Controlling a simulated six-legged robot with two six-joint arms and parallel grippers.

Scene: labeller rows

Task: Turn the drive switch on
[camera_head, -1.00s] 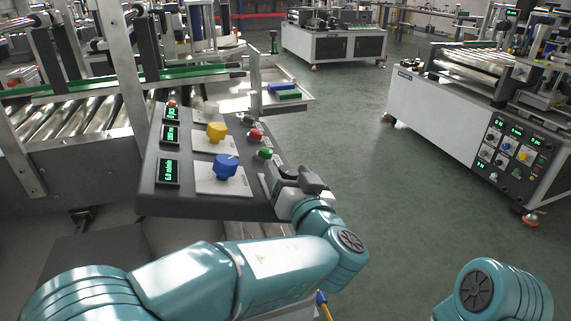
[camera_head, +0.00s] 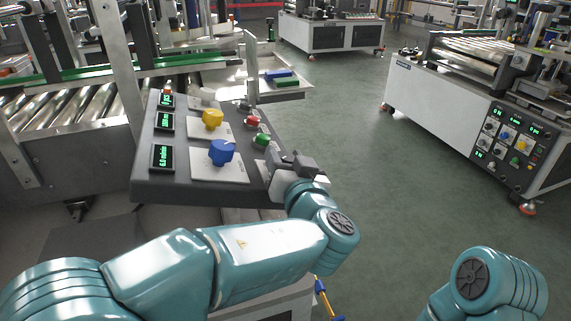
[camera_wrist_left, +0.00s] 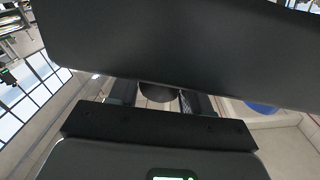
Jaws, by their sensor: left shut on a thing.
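A dark tilted control panel (camera_head: 150,188) stands left of centre in the head view. My left gripper (camera_head: 284,164) is at its near right corner, beside the green button. The left wrist view shows a dark rounded knob (camera_wrist_left: 158,92) between the fingers, which are shut on it. It seems to be the drive switch; in the head view the gripper hides it, so its setting cannot be read. My right arm shows at the bottom right, but its gripper is out of frame.
The panel also carries a blue knob (camera_head: 221,152), a yellow knob (camera_head: 212,119), a green button (camera_head: 262,140), a red button (camera_head: 252,120) and lit green displays (camera_head: 162,157). A roller conveyor (camera_head: 85,100) lies behind. Another machine (camera_head: 440,108) stands right, across clear floor.

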